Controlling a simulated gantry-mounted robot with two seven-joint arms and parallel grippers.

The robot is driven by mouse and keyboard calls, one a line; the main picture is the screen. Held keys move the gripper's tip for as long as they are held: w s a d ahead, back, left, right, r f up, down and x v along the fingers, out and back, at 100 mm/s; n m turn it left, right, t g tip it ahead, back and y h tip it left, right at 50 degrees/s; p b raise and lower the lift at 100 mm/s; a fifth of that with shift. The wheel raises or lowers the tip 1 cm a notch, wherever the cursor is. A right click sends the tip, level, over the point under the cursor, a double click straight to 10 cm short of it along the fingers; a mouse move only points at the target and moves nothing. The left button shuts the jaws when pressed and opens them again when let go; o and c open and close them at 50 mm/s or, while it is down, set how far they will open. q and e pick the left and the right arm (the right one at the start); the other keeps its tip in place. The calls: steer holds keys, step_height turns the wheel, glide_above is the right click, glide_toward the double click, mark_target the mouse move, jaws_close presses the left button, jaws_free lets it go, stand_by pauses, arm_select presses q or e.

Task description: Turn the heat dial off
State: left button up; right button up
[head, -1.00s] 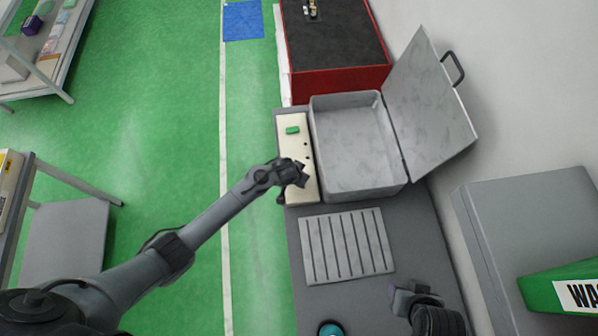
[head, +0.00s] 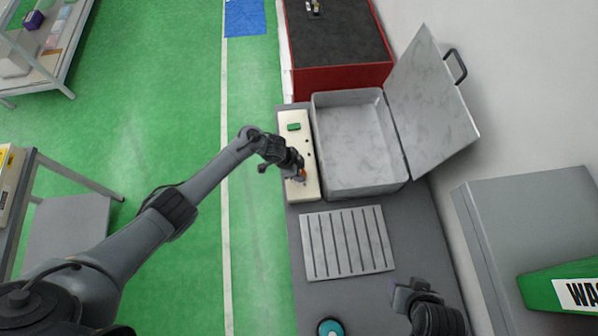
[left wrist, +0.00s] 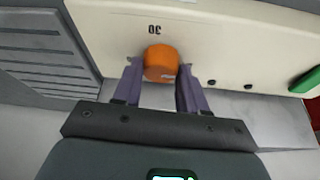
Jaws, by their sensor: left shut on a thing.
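The heat dial is a round orange knob (left wrist: 160,63) on a cream control panel (left wrist: 225,40), below a small dark marking in the left wrist view. In the head view a bit of the orange knob (head: 302,173) shows at the near end of the cream panel (head: 296,142). My left gripper (left wrist: 158,80) is shut on the dial, one finger on each side; in the head view the gripper (head: 299,171) partly covers it. The dial's setting cannot be read. My right gripper (head: 398,294) is at the lower right, away from the panel; its fingers are unclear.
A grey basin (head: 355,148) with its lid (head: 430,105) raised stands right of the panel. A green switch (head: 294,127) is at the panel's far end. A slotted grey plate (head: 346,243) lies nearer, with a teal round thing (head: 330,328) at the bottom edge.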

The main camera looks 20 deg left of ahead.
arm_select(q)
steer(key=m+b, duration=0.2)
steer(key=shift+w+f+m+g, duration=0.1)
steer(key=shift+f+m+g, duration=0.05)
steer(key=shift+m+g, duration=0.45)
steer(key=shift+m, duration=0.1)
steer(key=shift+b, duration=0.3)
steer(key=o, duration=1)
steer(key=shift+o, duration=0.2)
steer(key=shift+r, duration=0.2)
steer(key=shift+a+r, duration=0.15)
steer(key=shift+r, duration=0.1)
steer(key=v, duration=1)
steer(key=shift+a+p, duration=0.15)
steer(key=shift+p, duration=0.25)
